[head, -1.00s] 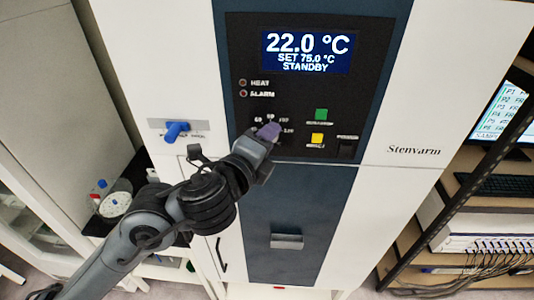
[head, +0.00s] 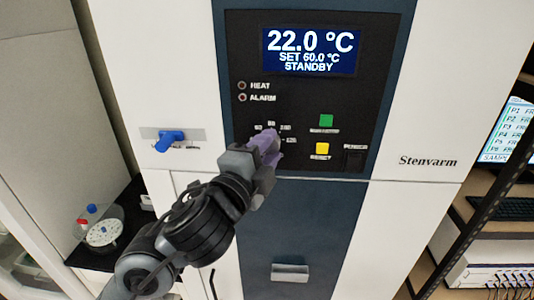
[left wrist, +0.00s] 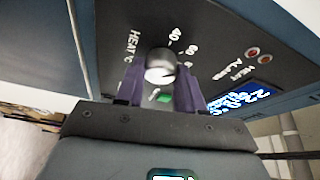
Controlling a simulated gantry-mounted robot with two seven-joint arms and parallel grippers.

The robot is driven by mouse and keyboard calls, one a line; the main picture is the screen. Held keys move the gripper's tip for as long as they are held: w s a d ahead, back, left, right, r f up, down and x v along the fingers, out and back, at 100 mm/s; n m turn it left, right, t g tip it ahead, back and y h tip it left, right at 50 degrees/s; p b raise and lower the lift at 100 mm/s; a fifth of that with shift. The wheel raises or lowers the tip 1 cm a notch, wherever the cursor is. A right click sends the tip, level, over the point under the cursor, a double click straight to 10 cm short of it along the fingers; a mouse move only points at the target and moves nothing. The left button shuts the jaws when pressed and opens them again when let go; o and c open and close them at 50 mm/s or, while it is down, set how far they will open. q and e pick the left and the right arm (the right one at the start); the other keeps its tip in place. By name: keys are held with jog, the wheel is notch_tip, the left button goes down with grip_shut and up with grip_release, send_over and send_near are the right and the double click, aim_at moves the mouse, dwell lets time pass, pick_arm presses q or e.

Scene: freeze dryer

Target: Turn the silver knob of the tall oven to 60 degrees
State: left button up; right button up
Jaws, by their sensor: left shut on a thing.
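The tall oven (head: 420,110) has a dark control panel with a lit display (head: 311,51) reading 22.0 °C, SET 60.0 °C, STANDBY. The silver knob (left wrist: 160,66) shows between my purple fingers in the left wrist view, with dial numbers around it and the label HEAT °C beside it. In the head view the knob is mostly hidden behind my fingers. My left gripper (head: 266,148) is at the dial in the head view and also shows in the left wrist view (left wrist: 160,85). It is shut on the knob. My right gripper is not in view.
Right of the dial are a green button (head: 326,120), a yellow button (head: 322,149) and a dark power switch (head: 355,158). A blue lever (head: 170,140) sits left of the panel. A shelf with a monitor (head: 508,130) stands at the right.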

pick_arm(q)
jog(key=o, duration=1)
jog(key=shift+o, duration=0.2)
jog(key=shift+s, duration=0.1)
jog(key=p+v, duration=0.1)
jog(key=v, duration=0.9)
jog(key=shift+s+a, duration=0.15)
jog(key=shift+s, duration=0.15)
jog(key=shift+f, duration=0.15)
